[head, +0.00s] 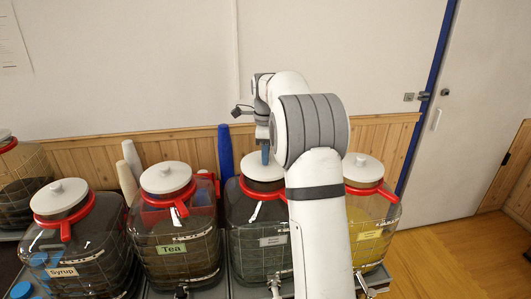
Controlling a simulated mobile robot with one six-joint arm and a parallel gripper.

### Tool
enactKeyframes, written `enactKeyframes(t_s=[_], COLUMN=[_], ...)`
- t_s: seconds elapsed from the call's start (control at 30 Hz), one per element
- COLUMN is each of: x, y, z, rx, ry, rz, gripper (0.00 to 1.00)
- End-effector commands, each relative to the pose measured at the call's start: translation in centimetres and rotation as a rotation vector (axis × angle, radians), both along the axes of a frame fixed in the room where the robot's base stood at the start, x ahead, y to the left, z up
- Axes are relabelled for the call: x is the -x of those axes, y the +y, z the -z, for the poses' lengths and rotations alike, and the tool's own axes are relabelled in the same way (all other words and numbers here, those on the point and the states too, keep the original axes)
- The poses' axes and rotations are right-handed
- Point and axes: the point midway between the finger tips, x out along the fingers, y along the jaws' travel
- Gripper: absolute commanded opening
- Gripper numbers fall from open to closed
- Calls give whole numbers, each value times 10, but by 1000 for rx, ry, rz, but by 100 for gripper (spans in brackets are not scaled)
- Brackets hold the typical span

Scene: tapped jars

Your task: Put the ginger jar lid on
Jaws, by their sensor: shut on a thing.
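My arm covers the right side of this jar. The jar at the far right (385,213) holds yellow liquid and has a white lid (361,166) on; its label is also unreadable. I cannot tell which jar is ginger.
The syrup jar (85,245) and tea jar (185,222) stand left, both with white lids and red collars. Another jar (15,190) is cut off at the left edge. White cones (130,158) and a blue cylinder (226,150) stand behind. Open floor (450,255) lies right.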

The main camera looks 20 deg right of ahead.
Motion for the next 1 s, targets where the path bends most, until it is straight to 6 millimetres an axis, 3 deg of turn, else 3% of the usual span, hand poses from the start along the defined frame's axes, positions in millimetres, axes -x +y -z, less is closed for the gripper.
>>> enactKeyframes(t_s=[1.0], x=[0], y=[1], z=[11], rx=[0], ry=[0], rz=[-2], gripper=[0])
